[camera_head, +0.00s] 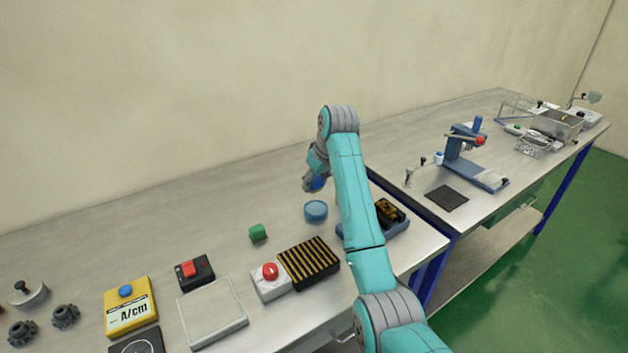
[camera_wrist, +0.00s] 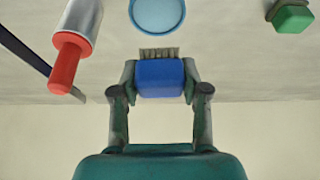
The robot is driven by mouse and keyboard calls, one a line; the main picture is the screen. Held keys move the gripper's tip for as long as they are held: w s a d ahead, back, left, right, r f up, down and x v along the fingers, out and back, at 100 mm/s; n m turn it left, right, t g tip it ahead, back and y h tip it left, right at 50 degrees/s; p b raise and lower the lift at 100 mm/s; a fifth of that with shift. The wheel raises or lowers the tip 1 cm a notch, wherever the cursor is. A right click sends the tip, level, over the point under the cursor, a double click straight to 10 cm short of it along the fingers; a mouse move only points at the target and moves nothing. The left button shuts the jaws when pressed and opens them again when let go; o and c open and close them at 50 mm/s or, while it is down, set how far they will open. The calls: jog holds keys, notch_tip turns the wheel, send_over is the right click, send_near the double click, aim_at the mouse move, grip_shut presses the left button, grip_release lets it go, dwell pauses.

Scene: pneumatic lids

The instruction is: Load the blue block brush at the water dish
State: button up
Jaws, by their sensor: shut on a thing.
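My gripper (camera_wrist: 160,84) is shut on the blue block brush (camera_wrist: 160,76) in the wrist view, one finger on each side of the block. The brush's pale bristles point toward the round blue water dish (camera_wrist: 158,14), which lies just beyond them. In the head view the water dish (camera_head: 316,210) stands on the bench, and my gripper (camera_head: 314,186) is above and behind it with a bit of blue showing. The brush appears apart from the dish. The head view barely shows the brush, as my wrist covers most of it.
A green block (camera_head: 258,233) stands left of the dish, and a black-and-yellow striped block (camera_head: 309,262) in front. A red-tipped cylinder (camera_wrist: 72,62) shows at the left of the wrist view. A red button box (camera_head: 270,281) is near the front. Bare bench lies behind the dish.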

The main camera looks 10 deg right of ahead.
aim_at(314, 206)
jog(key=shift+d+f, duration=0.15)
jog(key=shift+f, duration=2.8)
jog(key=shift+f, duration=0.55)
jog(key=shift+r, duration=3.55)
